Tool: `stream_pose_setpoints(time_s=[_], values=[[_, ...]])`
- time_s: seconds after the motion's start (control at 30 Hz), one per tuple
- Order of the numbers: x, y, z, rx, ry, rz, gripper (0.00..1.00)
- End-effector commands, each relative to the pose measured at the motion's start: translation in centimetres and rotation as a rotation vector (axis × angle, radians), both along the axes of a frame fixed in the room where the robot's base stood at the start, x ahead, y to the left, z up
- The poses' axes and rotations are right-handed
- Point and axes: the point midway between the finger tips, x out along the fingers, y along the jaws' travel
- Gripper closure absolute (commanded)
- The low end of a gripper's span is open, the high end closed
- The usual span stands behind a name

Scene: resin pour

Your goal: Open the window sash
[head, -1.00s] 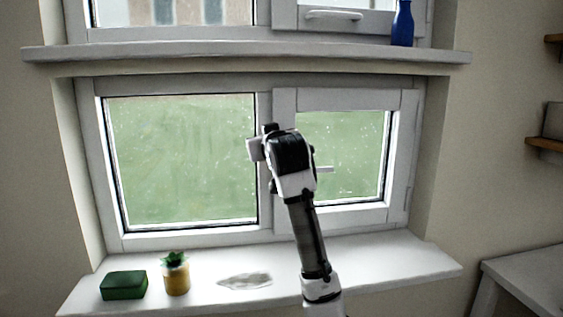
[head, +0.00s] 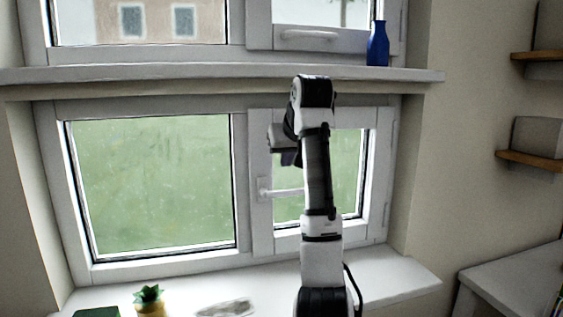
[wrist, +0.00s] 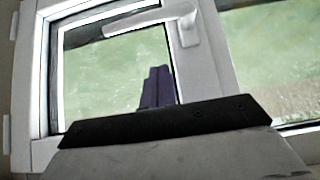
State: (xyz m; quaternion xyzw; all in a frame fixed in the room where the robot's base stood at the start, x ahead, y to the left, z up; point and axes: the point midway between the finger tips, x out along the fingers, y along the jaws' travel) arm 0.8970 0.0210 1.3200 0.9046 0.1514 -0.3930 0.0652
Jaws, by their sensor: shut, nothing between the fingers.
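The lower window sash (head: 380,175) sits in the right half of the lower window. It looks flush in its frame, with no gap visible. Its white handle (head: 283,192) lies horizontal, pointing right from its base on the left stile; its right end is hidden behind my arm. In the wrist view the handle (wrist: 150,22) is above my fingers and apart from them. My gripper (head: 288,158) is in front of the sash pane, just above the handle, partly hidden by my arm. Its dark purple fingers (wrist: 157,88) are shut and empty.
A blue bottle (head: 377,45) stands on the upper ledge (head: 200,73), near the upper sash handle (head: 308,36). On the lower sill (head: 385,280) are a potted plant (head: 149,300), a green block (head: 97,312) and a flat grey patch (head: 226,308). Shelves and a table are at right.

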Motion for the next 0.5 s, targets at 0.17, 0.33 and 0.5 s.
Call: stream_pose_setpoints(time_s=[0.17,0.33,0.5], values=[[1.9,0.7,-2.1,-0.001,0.009,0.001,1.00],[4.3,1.5,-4.8,-0.002,0.008,-0.001,1.00],[4.8,1.6,-6.5,-0.001,0.000,-0.001,1.00]])
